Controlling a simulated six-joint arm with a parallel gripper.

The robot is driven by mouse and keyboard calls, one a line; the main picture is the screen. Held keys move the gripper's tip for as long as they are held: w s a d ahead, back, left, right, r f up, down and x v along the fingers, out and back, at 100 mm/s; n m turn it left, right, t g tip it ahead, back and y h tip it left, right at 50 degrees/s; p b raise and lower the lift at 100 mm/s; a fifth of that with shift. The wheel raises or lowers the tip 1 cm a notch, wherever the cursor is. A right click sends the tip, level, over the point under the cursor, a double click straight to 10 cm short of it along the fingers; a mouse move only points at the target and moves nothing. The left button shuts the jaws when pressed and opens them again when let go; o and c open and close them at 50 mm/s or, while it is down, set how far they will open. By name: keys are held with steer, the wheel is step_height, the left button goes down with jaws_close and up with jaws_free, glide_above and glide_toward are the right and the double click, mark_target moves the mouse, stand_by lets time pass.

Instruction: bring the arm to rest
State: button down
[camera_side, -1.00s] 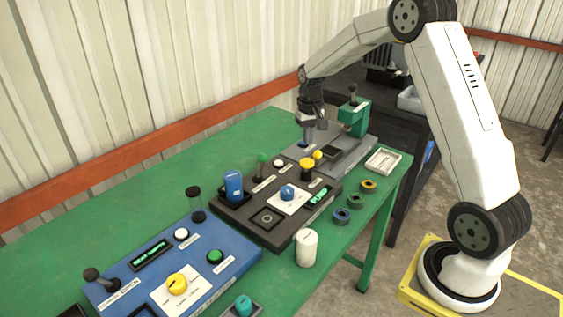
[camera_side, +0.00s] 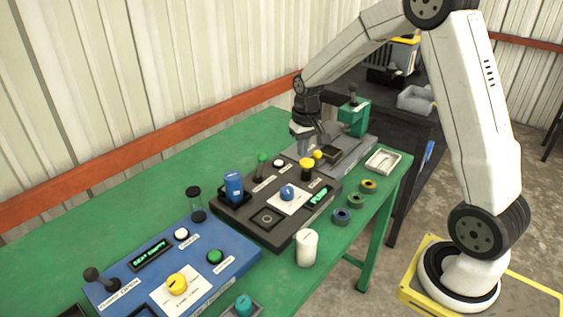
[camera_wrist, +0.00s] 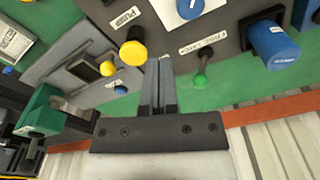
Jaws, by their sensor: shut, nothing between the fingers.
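My gripper (camera_side: 306,143) is over the far part of the green table (camera_side: 150,187), above the near-left edge of the grey panel (camera_side: 350,160). In the wrist view my gripper (camera_wrist: 160,65) has its two fingers together, with nothing between them. The wrist view shows a yellow knob (camera_wrist: 133,54) on the left of the fingertips and a green-tipped lever (camera_wrist: 200,80) on the right. Whether the fingers touch the panel cannot be told.
A black panel (camera_side: 262,232) carries a blue cylinder (camera_side: 233,186) and knobs. A blue panel (camera_side: 218,272) lies nearer. A green clamp-like device (camera_side: 354,118) stands beyond my gripper. A white cylinder (camera_side: 306,247), several rings and a tray (camera_side: 383,161) line the right edge.

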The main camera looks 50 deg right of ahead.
steer(key=s+a+f+n+t, duration=0.1)
steer(key=s+a+n, duration=0.3)
steer(key=s+a, duration=0.9)
steer(key=shift+s+a+f+n+t, duration=0.3)
steer(key=shift+s+t, duration=0.2)
steer(key=shift+s, duration=0.4)
step_height(320, 180, up, 4)
steer(key=m+g, duration=0.3)
steer(key=m, duration=0.3)
glide_above(307, 161)
steer(key=shift+f, duration=0.1)
steer(key=shift+f, duration=0.15)
steer(key=shift+f, duration=3.15)
